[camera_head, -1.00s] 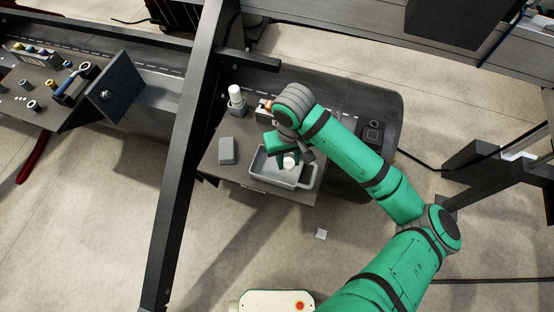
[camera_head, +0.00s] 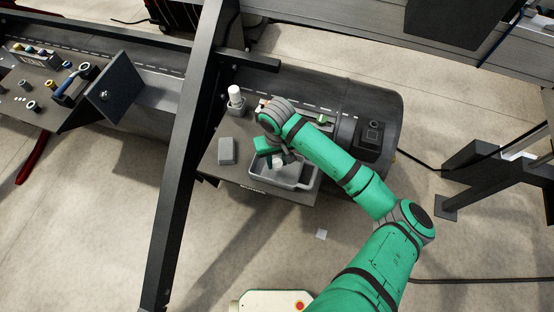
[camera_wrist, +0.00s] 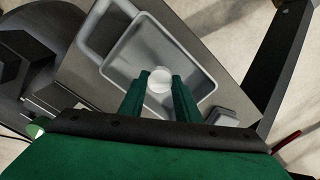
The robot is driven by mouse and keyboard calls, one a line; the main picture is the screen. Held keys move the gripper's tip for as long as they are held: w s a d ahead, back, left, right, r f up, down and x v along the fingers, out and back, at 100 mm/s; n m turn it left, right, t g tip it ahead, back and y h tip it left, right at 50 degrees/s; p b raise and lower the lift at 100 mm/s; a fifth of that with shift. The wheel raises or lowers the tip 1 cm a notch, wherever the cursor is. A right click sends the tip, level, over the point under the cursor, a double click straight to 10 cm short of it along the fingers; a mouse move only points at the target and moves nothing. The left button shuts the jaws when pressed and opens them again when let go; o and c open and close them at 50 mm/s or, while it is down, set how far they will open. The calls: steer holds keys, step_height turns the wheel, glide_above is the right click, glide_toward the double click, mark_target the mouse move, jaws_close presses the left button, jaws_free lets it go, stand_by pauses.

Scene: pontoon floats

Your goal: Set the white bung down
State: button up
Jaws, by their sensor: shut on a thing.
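The white bung (camera_wrist: 159,80) sits between the two green fingers of my gripper (camera_wrist: 160,88) in the wrist view. My gripper is shut on it and holds it over the grey tray (camera_wrist: 196,52). Whether the bung touches the tray floor cannot be told.
A grey block (camera_head: 227,151) lies left of the tray on the small table (camera_head: 225,172). A white-topped bottle-like item (camera_head: 235,98) stands behind it. A dark post (camera_head: 186,150) rises close at the left. A small light square (camera_head: 321,234) lies on the floor.

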mark_target(277, 163)
steer(key=shift+f, duration=0.1)
steer(key=o, duration=1)
step_height(277, 163, up, 12)
steer(key=shift+r, duration=0.1)
stand_by(0.4)
